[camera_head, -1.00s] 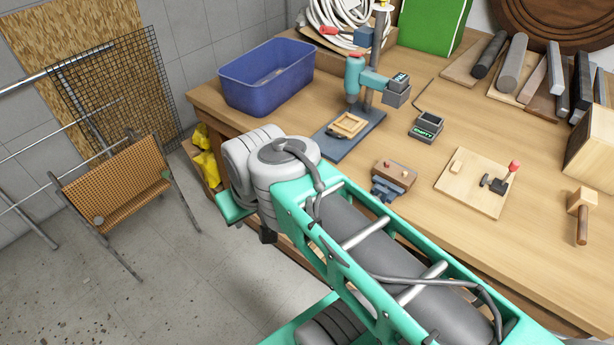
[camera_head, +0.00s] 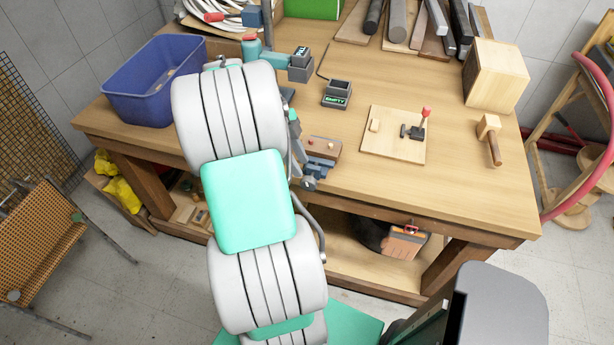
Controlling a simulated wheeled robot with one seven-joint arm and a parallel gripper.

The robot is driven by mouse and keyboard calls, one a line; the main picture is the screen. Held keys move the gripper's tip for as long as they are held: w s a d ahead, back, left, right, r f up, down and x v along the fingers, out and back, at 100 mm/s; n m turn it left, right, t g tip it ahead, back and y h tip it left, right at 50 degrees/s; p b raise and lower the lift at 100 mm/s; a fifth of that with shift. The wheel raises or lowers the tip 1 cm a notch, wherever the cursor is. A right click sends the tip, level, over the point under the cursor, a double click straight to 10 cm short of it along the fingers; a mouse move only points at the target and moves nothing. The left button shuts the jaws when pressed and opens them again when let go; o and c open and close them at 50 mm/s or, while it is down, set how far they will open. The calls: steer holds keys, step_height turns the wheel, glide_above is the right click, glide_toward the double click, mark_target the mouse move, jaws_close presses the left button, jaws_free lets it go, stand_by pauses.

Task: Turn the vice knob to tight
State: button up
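The vice appears to be the small blue-grey fitting (camera_head: 319,163) at the bench's front edge, beside a brown wooden block (camera_head: 325,148) with small reddish studs on top. Its left side is partly covered by my arm, and I cannot make out the knob or its setting clearly. My arm rises in front of the bench, left of the vice. Only a narrow grey and teal part, apparently of my gripper (camera_head: 297,148), shows past the arm's right side, close to the vice. The fingers are too small and covered to tell whether they are open or touch anything.
The wooden bench (camera_head: 455,195) carries a blue bin (camera_head: 150,85), a dark box reading EMPTY (camera_head: 337,94), a board with a red-tipped lever (camera_head: 395,140), a mallet (camera_head: 490,138) and a wooden box (camera_head: 495,78).

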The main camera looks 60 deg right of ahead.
mark_target(307, 178)
steer(key=p+x, duration=0.1)
steer(key=x, duration=0.5)
steer(key=shift+f, duration=0.25)
jaws_close()
